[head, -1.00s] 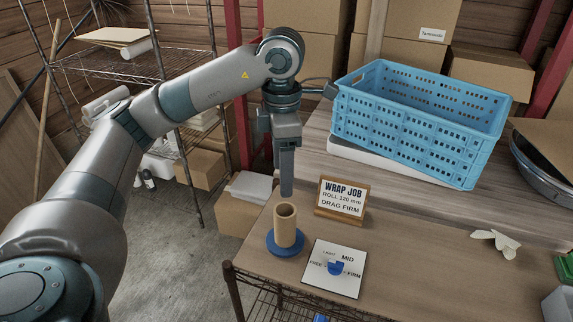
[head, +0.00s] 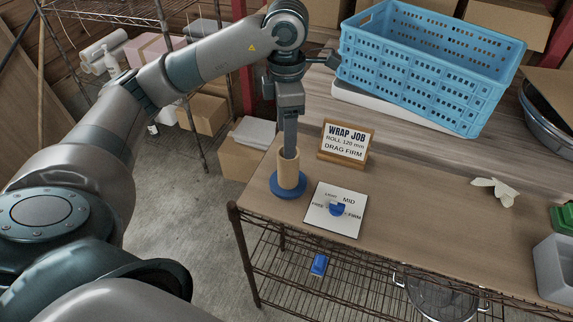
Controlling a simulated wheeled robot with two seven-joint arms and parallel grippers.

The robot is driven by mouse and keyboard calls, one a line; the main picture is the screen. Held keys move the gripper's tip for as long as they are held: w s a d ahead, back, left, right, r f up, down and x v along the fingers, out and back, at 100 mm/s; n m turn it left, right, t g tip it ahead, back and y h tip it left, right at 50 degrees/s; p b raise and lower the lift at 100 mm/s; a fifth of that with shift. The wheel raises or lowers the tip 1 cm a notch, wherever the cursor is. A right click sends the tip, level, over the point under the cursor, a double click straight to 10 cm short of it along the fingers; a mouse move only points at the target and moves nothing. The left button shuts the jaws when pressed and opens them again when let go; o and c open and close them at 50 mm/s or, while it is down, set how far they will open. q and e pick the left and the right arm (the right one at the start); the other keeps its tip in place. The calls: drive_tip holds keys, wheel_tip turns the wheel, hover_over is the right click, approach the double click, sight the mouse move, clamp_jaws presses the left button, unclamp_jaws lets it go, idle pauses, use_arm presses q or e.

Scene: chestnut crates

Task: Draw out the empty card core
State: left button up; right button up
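The card core (head: 289,178) is a tan tube standing upright on a round blue base (head: 270,187) at the table's left edge. My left gripper (head: 290,151) points straight down at it. Its fingers overlap the core's top opening, with the tips hidden at the rim. The fingers line up one behind the other from this view, so I cannot tell their gap or whether they touch the core. My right gripper is not in view.
A sign reading "WRAP JOB, ROLL 120 mm, DRAG FIRM" (head: 346,142) stands right of the core. A dial card with a blue knob (head: 337,209) lies in front. A blue crate (head: 420,75) stands behind.

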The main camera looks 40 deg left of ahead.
sight(286, 164)
use_arm(q)
wheel_tip(286, 164, down, 12)
drive_tip(key=shift+r+p, duration=0.25)
drive_tip(key=shift+p, duration=1)
clamp_jaws()
drive_tip(key=shift+r, duration=0.6)
